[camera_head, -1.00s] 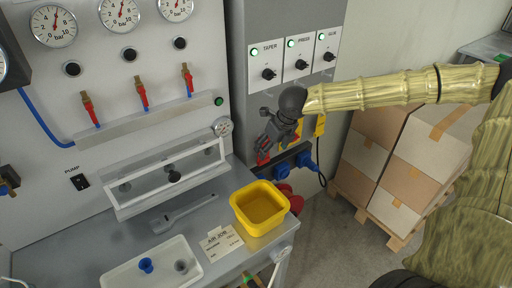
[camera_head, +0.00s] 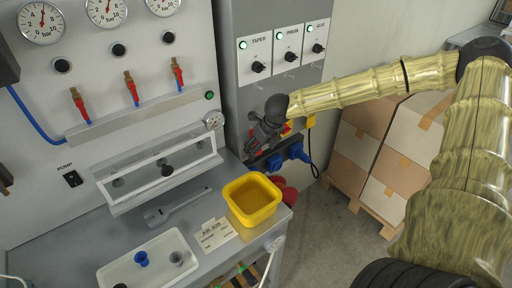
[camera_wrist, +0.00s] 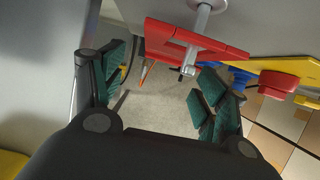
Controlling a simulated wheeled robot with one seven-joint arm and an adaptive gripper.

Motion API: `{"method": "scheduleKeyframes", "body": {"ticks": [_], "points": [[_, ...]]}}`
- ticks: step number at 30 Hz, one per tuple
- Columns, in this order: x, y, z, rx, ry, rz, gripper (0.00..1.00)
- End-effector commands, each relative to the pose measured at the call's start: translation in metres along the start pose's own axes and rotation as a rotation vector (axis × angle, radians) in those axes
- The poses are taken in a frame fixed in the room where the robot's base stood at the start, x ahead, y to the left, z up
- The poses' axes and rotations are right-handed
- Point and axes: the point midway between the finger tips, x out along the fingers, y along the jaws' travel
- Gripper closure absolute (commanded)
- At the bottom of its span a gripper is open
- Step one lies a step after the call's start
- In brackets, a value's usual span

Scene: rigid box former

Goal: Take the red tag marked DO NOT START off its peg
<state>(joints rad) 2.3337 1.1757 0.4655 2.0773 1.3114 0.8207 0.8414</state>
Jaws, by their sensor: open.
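The red tag (camera_wrist: 195,38) hangs at a grey metal peg (camera_wrist: 190,62) in the wrist view; its lettering cannot be read. My gripper (camera_wrist: 165,90) is open, with its green-padded fingers apart and nothing held between them. The tag is at the upper part of that view, beyond the fingertips and above the middle of the gap. In the head view my gripper (camera_head: 256,150) is low in front of the grey cabinet, below the switches, and hides most of what is behind it. A small red patch beside it may be the tag.
Blue sockets (camera_head: 291,151) with a cable are just right of my gripper. A yellow bin (camera_head: 252,201) stands on the bench below. A yellow piece (camera_wrist: 275,42) and a red round part (camera_wrist: 283,84) are right of the tag. Stacked cartons (camera_head: 377,140) stand further right.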

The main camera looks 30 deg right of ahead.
Motion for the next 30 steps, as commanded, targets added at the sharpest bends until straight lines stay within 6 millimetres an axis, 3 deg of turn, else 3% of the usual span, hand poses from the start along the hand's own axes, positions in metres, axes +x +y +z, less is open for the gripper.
{"method": "scheduleKeyframes", "body": {"ticks": [12,24,30], "points": [[0.035,-0.004,0.001,-0.001,0.002,0.0,0.27],[0.041,-0.005,0.001,-0.001,0.0,0.001,0.27],[0.041,-0.005,0.001,0.0,0.0,0.001,0.61]]}}
